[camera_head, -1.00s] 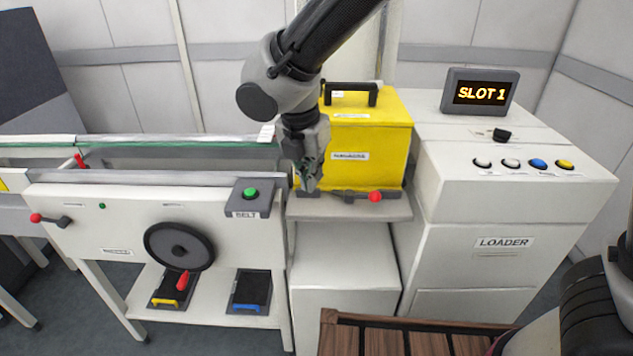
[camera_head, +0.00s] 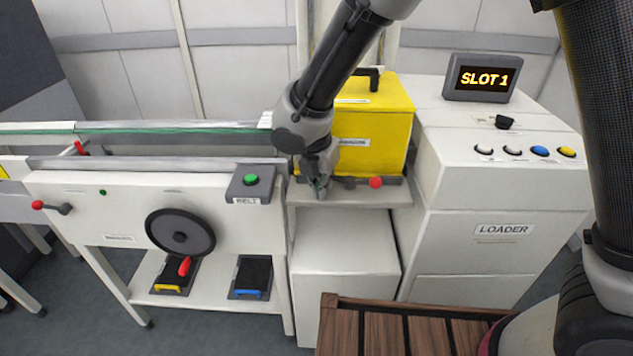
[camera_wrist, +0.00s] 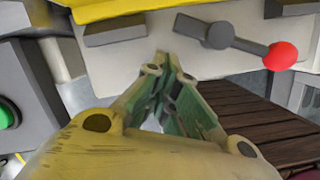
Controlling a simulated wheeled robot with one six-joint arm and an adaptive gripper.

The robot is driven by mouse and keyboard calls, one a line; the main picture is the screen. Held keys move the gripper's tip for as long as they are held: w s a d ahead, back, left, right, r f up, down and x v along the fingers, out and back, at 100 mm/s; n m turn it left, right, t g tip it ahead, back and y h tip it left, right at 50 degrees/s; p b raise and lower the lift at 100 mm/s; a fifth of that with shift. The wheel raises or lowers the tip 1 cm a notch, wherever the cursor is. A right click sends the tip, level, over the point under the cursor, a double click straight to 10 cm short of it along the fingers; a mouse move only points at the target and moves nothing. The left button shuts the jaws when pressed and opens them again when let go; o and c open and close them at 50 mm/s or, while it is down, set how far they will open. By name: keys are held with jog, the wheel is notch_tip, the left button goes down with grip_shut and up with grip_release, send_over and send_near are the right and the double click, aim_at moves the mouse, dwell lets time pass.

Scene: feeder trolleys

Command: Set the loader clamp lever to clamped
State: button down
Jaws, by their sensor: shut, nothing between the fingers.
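The clamp lever is a dark grey arm with a red ball knob (camera_head: 376,183) on the loader's front ledge, below the yellow magazine box (camera_head: 370,142). In the wrist view the lever's grey arm and red knob (camera_wrist: 280,56) point right from a round hub (camera_wrist: 219,35). My gripper (camera_head: 320,188) is at the ledge's front edge, left of the lever, pointing down. In the wrist view its fingers (camera_wrist: 165,70) are shut and empty, just below the hub in the picture. I cannot tell whether they touch the lever.
The loader cabinet (camera_head: 500,232) stands right, with several buttons and a display (camera_head: 480,78) reading SLOT 1. The belt trolley (camera_head: 100,215) stands left, with a green button (camera_head: 250,180) and a black handwheel (camera_head: 180,236). A wooden slatted surface (camera_head: 345,330) lies in front.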

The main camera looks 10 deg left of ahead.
jog(key=shift+w+d, duration=0.3)
jog(key=shift+w, duration=0.5)
jog(key=shift+w, duration=0.1)
jog(key=shift+w+a, duration=0.15)
jog(key=shift+w, duration=0.15)
jog(key=shift+s, duration=0.1)
